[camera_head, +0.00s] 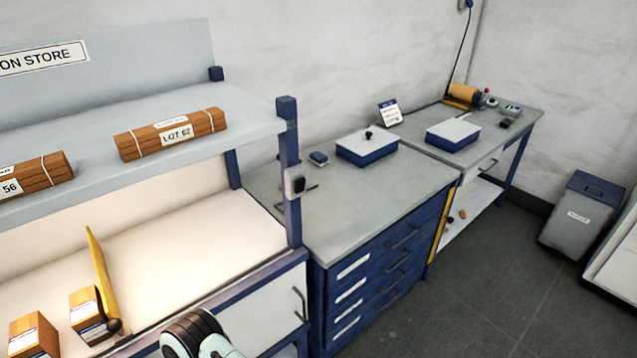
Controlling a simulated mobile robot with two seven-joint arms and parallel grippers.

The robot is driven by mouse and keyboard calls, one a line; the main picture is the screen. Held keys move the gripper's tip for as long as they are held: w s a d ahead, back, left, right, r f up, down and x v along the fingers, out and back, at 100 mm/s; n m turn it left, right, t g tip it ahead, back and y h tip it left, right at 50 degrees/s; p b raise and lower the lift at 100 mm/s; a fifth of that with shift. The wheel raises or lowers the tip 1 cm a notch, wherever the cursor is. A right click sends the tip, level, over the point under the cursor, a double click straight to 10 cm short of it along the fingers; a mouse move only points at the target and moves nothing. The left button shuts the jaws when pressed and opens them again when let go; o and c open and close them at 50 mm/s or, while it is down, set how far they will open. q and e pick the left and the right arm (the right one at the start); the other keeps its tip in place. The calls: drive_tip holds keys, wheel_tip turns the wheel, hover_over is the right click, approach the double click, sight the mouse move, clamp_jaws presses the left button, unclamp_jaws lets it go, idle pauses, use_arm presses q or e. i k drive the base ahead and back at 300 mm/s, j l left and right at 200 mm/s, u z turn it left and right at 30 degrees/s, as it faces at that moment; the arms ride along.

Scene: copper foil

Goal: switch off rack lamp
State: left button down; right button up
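The rack (287,110) on the left has blue posts and a grey upper shelf. Its lower shelf (170,240) is brightly lit with warm light, so the lamp appears on; the lamp itself is hidden under the upper shelf. A small grey switch box (295,182) with a dark part is mounted on the rack's front right post. A dark ribbed and pale green part of my own arm shows at the bottom edge, below and left of the switch box and apart from it. No gripper fingers are visible.
Brown bundles (170,134) lie on the upper shelf. Small boxes (86,312) and a yellow divider (103,275) stand on the lower shelf. A blue drawer bench (375,275) adjoins the rack on the right. Open floor (480,285) lies in front, with a grey bin (580,215) beyond.

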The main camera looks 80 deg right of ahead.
sight(300, 183)
drive_tip(key=z, duration=2.65)
